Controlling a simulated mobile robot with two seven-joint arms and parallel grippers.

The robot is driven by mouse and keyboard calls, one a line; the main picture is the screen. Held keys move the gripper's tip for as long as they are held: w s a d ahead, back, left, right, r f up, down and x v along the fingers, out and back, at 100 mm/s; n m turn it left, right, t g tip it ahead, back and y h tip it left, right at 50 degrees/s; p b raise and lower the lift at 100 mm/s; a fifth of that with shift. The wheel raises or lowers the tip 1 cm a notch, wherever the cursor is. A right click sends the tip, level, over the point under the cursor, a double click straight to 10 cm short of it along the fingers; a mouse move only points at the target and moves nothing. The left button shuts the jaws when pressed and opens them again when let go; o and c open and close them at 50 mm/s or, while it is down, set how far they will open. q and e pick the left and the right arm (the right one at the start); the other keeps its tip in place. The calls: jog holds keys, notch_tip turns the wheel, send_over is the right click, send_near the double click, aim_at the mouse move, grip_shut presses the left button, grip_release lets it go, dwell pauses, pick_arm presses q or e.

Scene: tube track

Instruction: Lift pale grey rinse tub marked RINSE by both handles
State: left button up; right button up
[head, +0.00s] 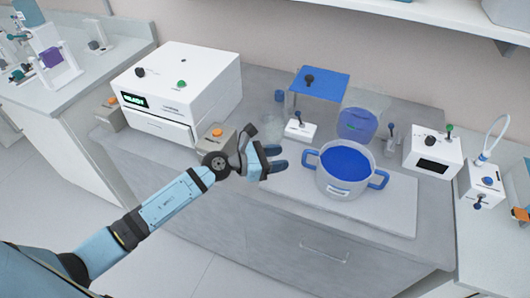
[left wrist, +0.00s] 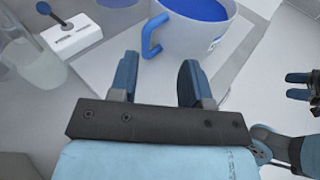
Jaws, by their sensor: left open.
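The pale grey rinse tub (head: 346,185) stands upright on a pale board, with blue inside and a blue handle on each side. Its left handle (head: 309,160) and right handle (head: 378,180) are free. My left gripper (head: 276,158) is open and empty, a short way left of the left handle. In the left wrist view the tub (left wrist: 196,33) is ahead, with one handle (left wrist: 152,36) beyond my open fingers (left wrist: 158,76). Its lettering is too small to read. My right gripper (left wrist: 299,86) shows at that view's right edge, fingers apart and empty, away from the tub.
A white box machine (head: 182,90) stands at the counter's left. Behind the tub are a blue-topped stand (head: 320,83), a clear vessel with blue (head: 358,123) and a small white switch block (head: 300,130). A white device (head: 433,151) is to the right. The board's front right (head: 395,215) is clear.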

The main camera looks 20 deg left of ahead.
pick_arm(q)
jog(key=a+g, duration=0.2)
jog(key=w+a, duration=0.1)
jog(key=shift+w+a+f+m+g+y, duration=0.1)
jog(key=shift+a+f+m+g+y, duration=0.2)
jog(key=shift+a+g+y, duration=0.1)
jog(key=x, duration=1.1)
jog(key=shift+w+d+f, duration=0.1)
jog(key=shift+d+f, duration=0.05)
jog(key=shift+d, duration=0.2)
grip_shut()
dwell(0.5)
